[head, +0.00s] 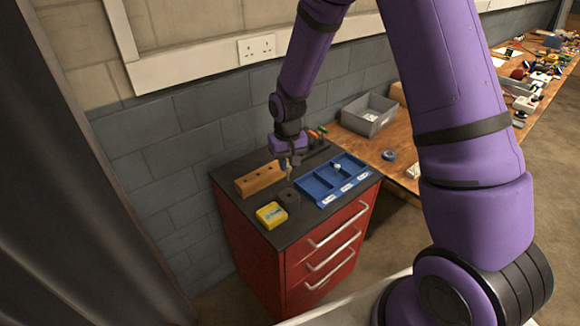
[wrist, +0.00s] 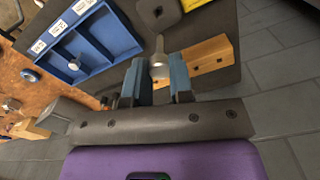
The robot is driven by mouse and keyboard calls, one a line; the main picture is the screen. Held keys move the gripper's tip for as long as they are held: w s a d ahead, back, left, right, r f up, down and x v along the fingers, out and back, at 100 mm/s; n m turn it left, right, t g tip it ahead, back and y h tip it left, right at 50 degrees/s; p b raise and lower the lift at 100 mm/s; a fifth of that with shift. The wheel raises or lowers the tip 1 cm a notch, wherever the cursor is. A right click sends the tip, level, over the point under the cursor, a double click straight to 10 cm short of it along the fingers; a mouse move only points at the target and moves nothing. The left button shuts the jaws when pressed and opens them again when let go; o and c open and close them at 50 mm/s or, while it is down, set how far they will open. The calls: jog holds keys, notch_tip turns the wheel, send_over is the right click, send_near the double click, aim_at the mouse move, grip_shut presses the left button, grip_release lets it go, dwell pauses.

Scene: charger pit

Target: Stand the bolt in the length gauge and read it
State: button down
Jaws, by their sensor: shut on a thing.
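My gripper (wrist: 160,78) is shut on a grey metal bolt (wrist: 159,60). The bolt's wide head is between the fingers, and its thin shank points away from the wrist. In the head view my gripper (head: 287,166) hangs over the dark cabinet top, just above and behind a dark block (head: 289,199). The bolt's tip is apart from that hole. A second bolt (wrist: 75,63) is in the blue tray (head: 318,193).
A wooden block (head: 258,181) with holes stands behind the dark block. A yellow box (head: 271,215) sits at the front left. The labelled blue tray is to the right. Tools with coloured handles (head: 316,133) are behind. A grey bin (head: 368,115) stands on the wooden bench.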

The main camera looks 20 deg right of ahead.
aim_at(289, 170)
jog(key=shift+s+f, duration=0.1)
jog(key=shift+s, duration=0.2)
jog(key=shift+f, duration=2.25)
jog(key=shift+f, duration=2.7)
jog(key=c, duration=0.9)
grip_release()
jog(key=shift+r, duration=0.1)
notch_tip(289, 170, up, 11)
jog(key=shift+f, duration=0.2)
dwell(0.4)
